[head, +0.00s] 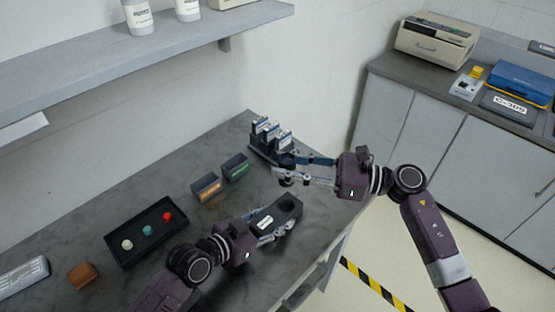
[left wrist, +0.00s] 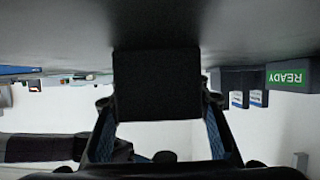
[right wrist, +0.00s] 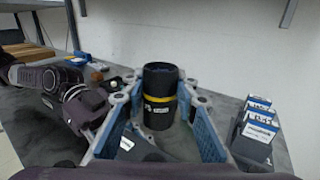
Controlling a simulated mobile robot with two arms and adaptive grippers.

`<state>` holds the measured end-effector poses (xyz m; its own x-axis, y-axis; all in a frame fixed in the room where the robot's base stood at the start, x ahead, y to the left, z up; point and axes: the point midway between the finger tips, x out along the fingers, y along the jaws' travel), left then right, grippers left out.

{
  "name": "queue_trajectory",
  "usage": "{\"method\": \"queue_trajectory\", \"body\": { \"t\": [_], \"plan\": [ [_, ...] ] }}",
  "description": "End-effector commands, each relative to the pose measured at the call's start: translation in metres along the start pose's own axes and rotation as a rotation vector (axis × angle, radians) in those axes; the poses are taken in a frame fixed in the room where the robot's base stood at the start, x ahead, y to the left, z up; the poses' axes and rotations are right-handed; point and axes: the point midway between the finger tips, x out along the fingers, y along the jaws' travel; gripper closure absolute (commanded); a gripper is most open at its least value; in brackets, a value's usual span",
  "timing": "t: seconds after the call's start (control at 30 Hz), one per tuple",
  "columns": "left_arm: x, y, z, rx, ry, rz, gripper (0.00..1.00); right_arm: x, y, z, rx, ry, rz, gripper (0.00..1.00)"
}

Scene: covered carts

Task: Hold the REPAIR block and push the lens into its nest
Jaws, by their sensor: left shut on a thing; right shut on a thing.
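The dark block (head: 288,207) with a white label and a round nest lies low over the grey table near its right edge. Its label is too small to read. My left gripper (head: 272,228) is shut on this block, which also shows as a black shape between the fingers in the left wrist view (left wrist: 155,85). My right gripper (head: 289,170) is shut on the lens, a black cylinder with a yellow band (right wrist: 160,98), upright between the fingers in the right wrist view. In the head view it is beyond the block, apart from the nest.
A rack (head: 262,150) with several small boxes stands behind my right gripper. Two dark bins, orange-labelled (head: 206,189) and green-labelled (head: 235,167), stand left of it. A black tray (head: 125,252) holds coloured knobs. A shelf (head: 150,50) hangs on the wall above.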

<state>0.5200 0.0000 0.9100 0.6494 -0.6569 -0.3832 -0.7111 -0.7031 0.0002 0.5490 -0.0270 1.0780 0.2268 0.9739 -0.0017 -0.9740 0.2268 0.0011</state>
Motion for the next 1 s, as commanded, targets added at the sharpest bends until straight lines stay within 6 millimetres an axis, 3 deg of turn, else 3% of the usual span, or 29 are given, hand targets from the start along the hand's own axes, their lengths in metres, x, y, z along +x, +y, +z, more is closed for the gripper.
{"method": "queue_trajectory", "body": {
  "t": [0.27,0.57,0.83,1.0],
  "plan": [
    [0.000,0.000,0.000,0.000,-0.001,0.000,0.81,0.004,0.000,-0.022,0.008,0.021,-0.186,1.00],
    [0.000,0.000,0.000,0.000,0.000,0.000,0.81,0.000,0.001,-0.028,0.003,0.003,-0.353,1.00],
    [0.000,0.000,0.000,0.000,0.000,0.000,0.81,-0.001,0.001,-0.073,0.007,-0.001,-0.368,1.00],
    [0.000,0.000,0.000,0.000,0.000,0.000,0.81,-0.001,0.000,-0.090,0.003,-0.001,-0.367,1.00]
  ]
}}
